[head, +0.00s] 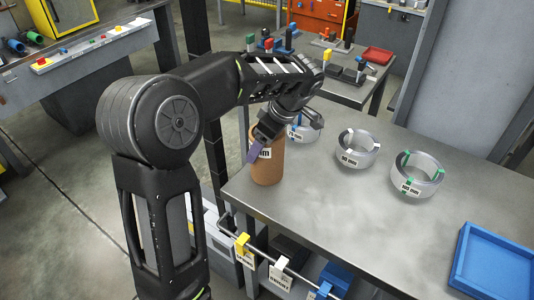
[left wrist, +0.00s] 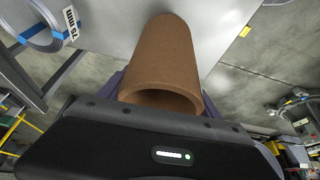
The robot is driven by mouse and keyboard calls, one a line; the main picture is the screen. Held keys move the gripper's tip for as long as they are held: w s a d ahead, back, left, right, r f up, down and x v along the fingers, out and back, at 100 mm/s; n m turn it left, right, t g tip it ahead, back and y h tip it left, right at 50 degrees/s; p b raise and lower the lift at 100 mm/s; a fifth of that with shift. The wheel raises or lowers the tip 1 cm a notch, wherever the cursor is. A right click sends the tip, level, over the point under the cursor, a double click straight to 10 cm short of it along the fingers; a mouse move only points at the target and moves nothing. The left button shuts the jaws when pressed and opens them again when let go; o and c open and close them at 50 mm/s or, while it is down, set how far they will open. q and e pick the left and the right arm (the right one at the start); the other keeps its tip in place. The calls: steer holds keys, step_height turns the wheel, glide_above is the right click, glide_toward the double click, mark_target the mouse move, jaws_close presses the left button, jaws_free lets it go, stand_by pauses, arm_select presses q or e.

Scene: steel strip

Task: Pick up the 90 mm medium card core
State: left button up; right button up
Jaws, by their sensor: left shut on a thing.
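A brown card core (head: 267,168), a hollow tube, is upright at the left end of the steel table. Its label is partly hidden by my gripper, so I cannot read the size. My left gripper (head: 262,148) is shut on the core near its upper part. In the left wrist view, the core (left wrist: 165,55) lies between the fingers with its open end towards the camera. I cannot tell whether its bottom touches the table. My right gripper is not in view.
Three steel strip coils stand on the table (head: 335,215): one with blue clips (head: 303,133) just behind the core, one with white clips (head: 357,150), one with green clips (head: 417,176). A blue tray (head: 496,265) is at the right. Tags hang along the front rail.

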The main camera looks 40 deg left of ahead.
arm_select(q)
steer(key=shift+c, duration=0.8)
step_height(320, 180, up, 10)
steer(key=p, duration=0.4)
